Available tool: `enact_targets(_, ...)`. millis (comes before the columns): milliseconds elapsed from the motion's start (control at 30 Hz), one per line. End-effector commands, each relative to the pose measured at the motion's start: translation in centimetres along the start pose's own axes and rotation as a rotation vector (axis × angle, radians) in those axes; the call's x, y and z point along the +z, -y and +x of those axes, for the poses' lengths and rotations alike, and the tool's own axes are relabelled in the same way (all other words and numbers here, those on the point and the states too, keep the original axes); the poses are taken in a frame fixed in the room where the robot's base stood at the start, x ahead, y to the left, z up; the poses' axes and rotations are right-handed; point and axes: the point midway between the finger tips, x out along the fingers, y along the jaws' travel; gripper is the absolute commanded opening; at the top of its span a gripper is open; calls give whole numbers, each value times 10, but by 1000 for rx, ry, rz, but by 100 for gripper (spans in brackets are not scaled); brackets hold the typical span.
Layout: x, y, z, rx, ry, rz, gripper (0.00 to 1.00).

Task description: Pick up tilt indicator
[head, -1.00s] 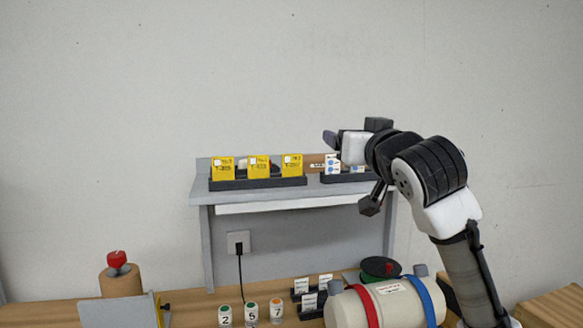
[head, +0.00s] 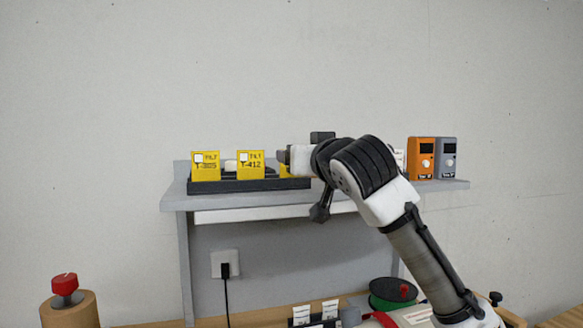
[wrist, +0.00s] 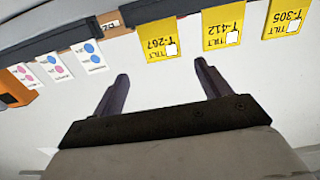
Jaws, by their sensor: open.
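Several yellow tilt indicators stand in a row in a black rack on the grey shelf. In the head view I see the one marked T-305 (head: 205,166) at the left and T-412 (head: 250,164) beside it. A third is mostly hidden behind my gripper (head: 283,156). The wrist view shows T-267 (wrist: 158,40), T-412 (wrist: 222,33) and T-305 (wrist: 285,18), upside down. My gripper (wrist: 162,90) is open and empty there, its two fingers pointing toward T-267, apart from it.
The grey shelf (head: 240,200) also holds an orange device (head: 421,158) and a grey device (head: 446,158) at the right. Cards with pink and blue dots (wrist: 55,65) stand beside the tilt indicators. A red-topped cylinder (head: 68,310) and a green spool (head: 392,292) are below.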

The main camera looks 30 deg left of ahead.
Motion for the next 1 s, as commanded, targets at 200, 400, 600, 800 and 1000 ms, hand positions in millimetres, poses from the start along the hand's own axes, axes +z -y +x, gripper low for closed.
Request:
enact_targets(200, -2, 0, 35, 0, 1, -1, 76)
enact_targets(400, -2, 2, 49, 0, 1, -2, 76)
enact_targets(600, -2, 6, 79, 0, 1, -2, 76)
enact_targets(800, 1, 5, 94, -1, 0, 0, 76)
enact_targets(1000, 2, 5, 94, -1, -1, 0, 76)
